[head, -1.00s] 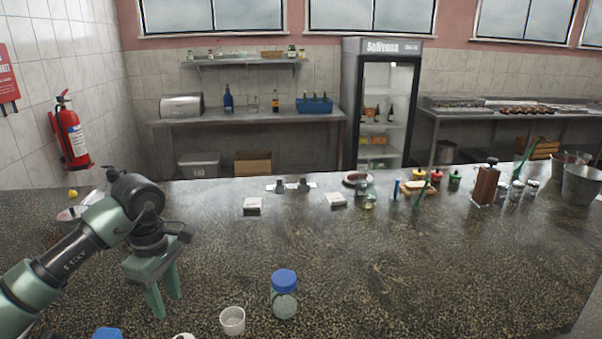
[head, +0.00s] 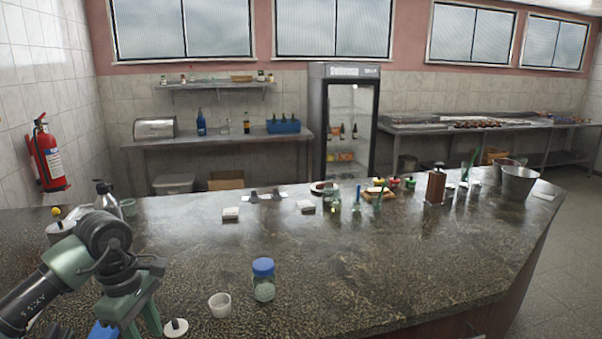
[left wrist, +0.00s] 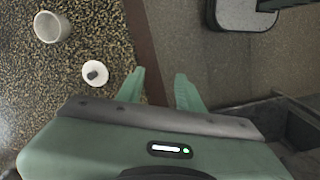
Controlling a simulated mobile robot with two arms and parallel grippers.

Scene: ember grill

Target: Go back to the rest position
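My left gripper (head: 142,322) is at the lower left of the head view, over the near left part of the counter (head: 340,260). In the left wrist view its two fingers (left wrist: 160,90) are apart with nothing between them. They point across the counter's edge. A white lid with a dark knob (head: 176,327) lies close to the gripper and also shows in the left wrist view (left wrist: 95,73). A white cup (head: 220,305) stands beside it, and a jar with a blue lid (head: 263,281) stands to the right. My right gripper is not in view.
A blue object (head: 102,331) is partly hidden behind my left gripper. A pump bottle (head: 106,196) stands behind my arm. The counter's middle is clear. Floor (head: 555,260) shows at right.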

